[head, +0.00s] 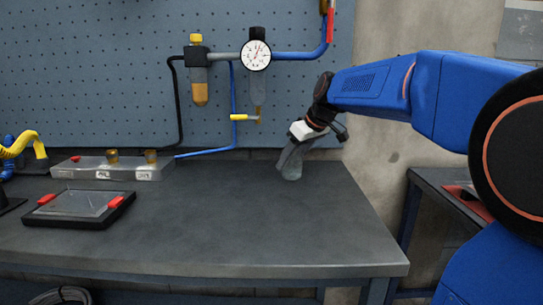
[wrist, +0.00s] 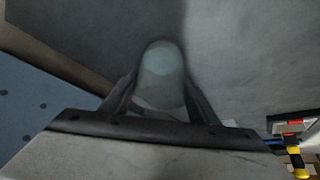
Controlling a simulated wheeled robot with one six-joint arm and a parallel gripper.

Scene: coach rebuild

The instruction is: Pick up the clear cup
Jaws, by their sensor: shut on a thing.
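The clear cup (head: 291,168) is a see-through, greyish vessel near the back right of the dark workbench top (head: 200,226). My gripper (head: 287,158) reaches down to it from the upper right and is shut on it. In the wrist view the cup (wrist: 162,75) sits between the two fingers of my gripper (wrist: 162,100), with its round end showing pale. In the head view the cup looks slightly tilted, and its lower end is at or just above the bench; I cannot tell whether it touches.
A black tray with red clips (head: 80,208) lies at the bench's left. A grey block with brass fittings (head: 112,171) stands behind it. A pressure gauge (head: 256,49) and blue pipes are on the pegboard behind. The middle and front right of the bench are clear.

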